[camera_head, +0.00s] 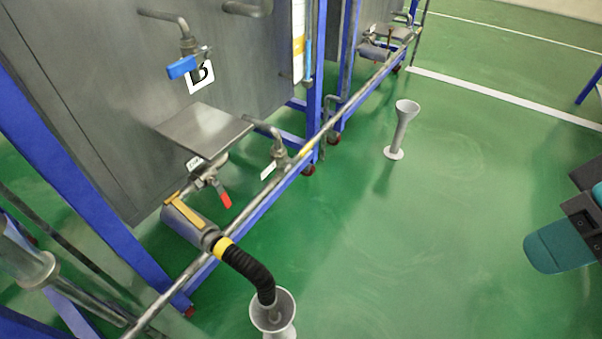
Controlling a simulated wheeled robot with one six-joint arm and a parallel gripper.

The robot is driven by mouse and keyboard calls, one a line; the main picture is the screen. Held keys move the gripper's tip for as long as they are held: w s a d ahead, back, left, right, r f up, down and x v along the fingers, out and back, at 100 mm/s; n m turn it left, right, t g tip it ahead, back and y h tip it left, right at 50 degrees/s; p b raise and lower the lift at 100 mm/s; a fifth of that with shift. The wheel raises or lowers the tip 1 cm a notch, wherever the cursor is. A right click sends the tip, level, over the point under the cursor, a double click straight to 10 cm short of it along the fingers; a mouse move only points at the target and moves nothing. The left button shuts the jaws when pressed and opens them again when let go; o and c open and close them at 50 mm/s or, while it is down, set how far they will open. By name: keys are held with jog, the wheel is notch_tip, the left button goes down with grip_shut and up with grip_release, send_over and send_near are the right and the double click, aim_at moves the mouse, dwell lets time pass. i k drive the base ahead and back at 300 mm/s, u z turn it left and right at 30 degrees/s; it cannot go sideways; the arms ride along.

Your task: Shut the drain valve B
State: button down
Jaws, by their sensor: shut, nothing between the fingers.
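The letter B sign (202,76) is on the grey tank wall. Below it, under a metal plate (205,130), is a small valve with a red-tipped lever (225,199) pointing down and to the right. A small white label (194,162) sits beside it, too small to read surely. I take this as drain valve B; whether it is open I cannot tell. My gripper (556,247), dark with teal parts, is at the right edge and partly cut off. It is shut and empty, far from the valve over the floor.
A blue-handled valve (181,67) is beside the sign. A grey cylinder with a yellow bar (188,222) leads to a black hose (252,270) ending in a funnel (273,312). Another funnel (402,128) stands on open green floor. A blue frame and pipe rail (316,140) run before the tanks.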

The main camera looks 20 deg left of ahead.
aim_at(224, 198)
jog(key=z, duration=0.6)
jog(key=k, duration=0.8)
jog(key=u, duration=1.3)
jog(key=i, duration=1)
jog(key=z, duration=0.05)
